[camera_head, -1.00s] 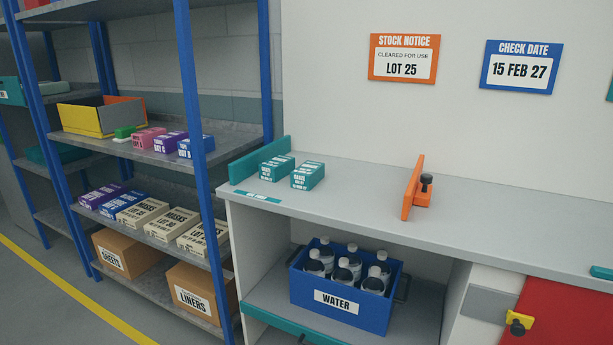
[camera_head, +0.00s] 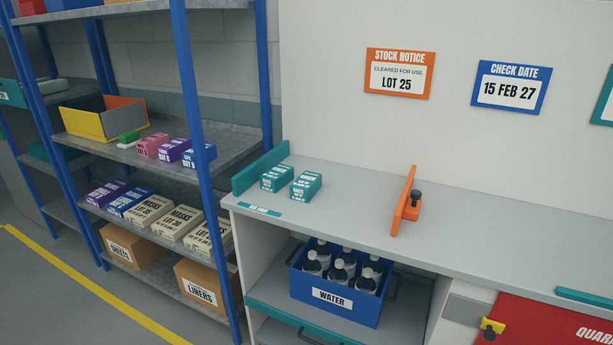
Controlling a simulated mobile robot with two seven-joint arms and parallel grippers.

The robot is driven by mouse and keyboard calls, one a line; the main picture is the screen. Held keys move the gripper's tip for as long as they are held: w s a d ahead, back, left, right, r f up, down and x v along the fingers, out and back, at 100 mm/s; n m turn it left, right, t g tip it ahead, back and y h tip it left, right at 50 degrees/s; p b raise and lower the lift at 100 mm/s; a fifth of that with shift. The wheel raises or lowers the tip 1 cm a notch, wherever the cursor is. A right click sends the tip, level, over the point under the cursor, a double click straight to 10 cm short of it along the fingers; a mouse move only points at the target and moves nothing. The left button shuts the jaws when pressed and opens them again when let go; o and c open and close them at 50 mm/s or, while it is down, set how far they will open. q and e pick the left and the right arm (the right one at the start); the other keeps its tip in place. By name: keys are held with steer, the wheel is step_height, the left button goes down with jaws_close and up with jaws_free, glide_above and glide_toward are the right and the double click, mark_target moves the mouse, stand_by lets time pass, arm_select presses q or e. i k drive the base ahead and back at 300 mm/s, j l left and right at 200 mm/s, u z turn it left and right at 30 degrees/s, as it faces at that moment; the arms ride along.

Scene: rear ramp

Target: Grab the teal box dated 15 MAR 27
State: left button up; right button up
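Two teal boxes with white printed labels stand side by side on the grey counter, near its left end. The left teal box (camera_head: 275,178) is close to a teal end stop; the right teal box (camera_head: 306,186) is a little apart from it. The printing on both is too small to read, so I cannot tell which carries 15 MAR 27. Neither of my grippers is in view.
An orange divider (camera_head: 406,201) with a black knob stands on the counter (camera_head: 470,232); the surface between it and the boxes is clear. Below is a blue WATER crate (camera_head: 332,295) of bottles. A blue-posted shelf rack (camera_head: 196,130) stands at left. A wall sign (camera_head: 509,87) reads CHECK DATE 15 FEB 27.

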mark_target(304, 189)
steer(key=i+j+z, duration=0.15)
steer(key=i+j, duration=0.15)
steer(key=i+j+z, duration=0.1)
steer(key=i+j, duration=0.15)
steer(key=i+j+z, duration=0.15)
steer(key=j, duration=0.35)
steer(key=i+j+z, duration=0.15)
steer(key=i+j, duration=0.15)
steer(key=j, duration=0.1)
